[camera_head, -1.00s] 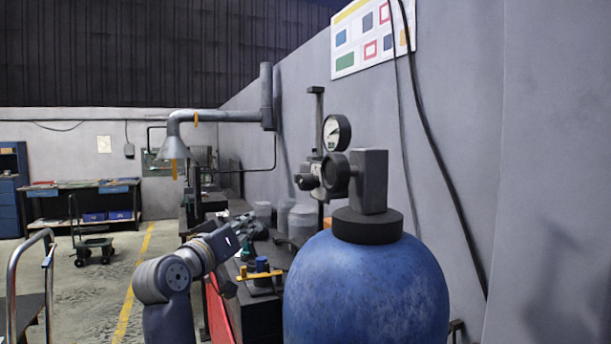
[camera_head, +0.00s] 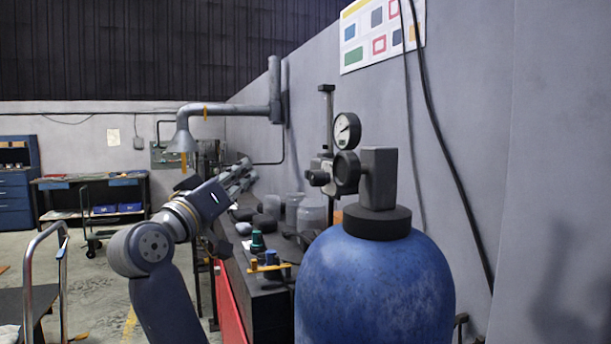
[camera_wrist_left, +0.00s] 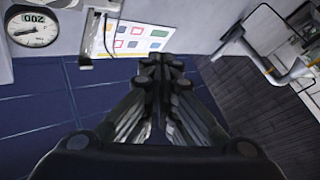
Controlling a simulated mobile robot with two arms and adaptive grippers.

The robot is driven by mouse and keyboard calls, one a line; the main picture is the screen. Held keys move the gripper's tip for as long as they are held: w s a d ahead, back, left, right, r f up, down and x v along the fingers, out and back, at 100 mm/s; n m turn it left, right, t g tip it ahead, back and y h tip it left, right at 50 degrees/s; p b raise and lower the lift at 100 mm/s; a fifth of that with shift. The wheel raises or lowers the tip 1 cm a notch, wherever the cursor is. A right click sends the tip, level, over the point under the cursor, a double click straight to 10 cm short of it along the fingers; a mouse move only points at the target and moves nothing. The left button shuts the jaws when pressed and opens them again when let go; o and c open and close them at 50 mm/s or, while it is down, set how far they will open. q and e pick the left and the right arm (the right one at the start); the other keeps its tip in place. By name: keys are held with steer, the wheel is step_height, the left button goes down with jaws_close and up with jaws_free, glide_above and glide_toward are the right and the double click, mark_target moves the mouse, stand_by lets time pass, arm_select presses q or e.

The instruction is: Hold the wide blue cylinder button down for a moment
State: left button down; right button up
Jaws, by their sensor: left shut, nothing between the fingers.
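A small blue cylinder (camera_head: 271,257), which looks like the button, stands by a yellow bar on the dark bench (camera_head: 262,290). It is partly hidden, and I cannot tell whether it is pressed. A green knob (camera_head: 257,241) stands just behind it. My left gripper (camera_head: 246,170) is raised well above the bench and apart from the blue cylinder, its fingers pointing up and to the right. In the left wrist view the fingers (camera_wrist_left: 162,68) are together and empty, and the button is not visible there. My right gripper is not in view.
A large blue gas tank (camera_head: 375,285) with a gauge (camera_head: 346,131) stands at the front right, close to the bench. Clear jars (camera_head: 310,215) stand farther back along the wall. A pipe with a hood (camera_head: 182,140) hangs beyond my arm. A cart (camera_head: 40,290) is at left.

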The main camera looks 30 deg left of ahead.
arm_select(q)
steer(key=w+d, duration=0.5)
steer(key=w, duration=0.1)
steer(key=shift+w+d+p, duration=0.15)
steer(key=shift+p, duration=0.15)
steer(key=shift+w+d, duration=0.1)
stand_by(1.2)
steer(key=shift+w+d, duration=0.2)
steer(key=shift+w+d, duration=0.4)
stand_by(2.1)
steer(key=shift+a, duration=0.1)
stand_by(0.4)
steer(key=shift+s+a, duration=0.55)
steer(key=shift+s, duration=0.15)
steer(key=s+a, duration=0.3)
steer(key=shift+s+a, duration=0.15)
steer(key=shift+s, duration=0.25)
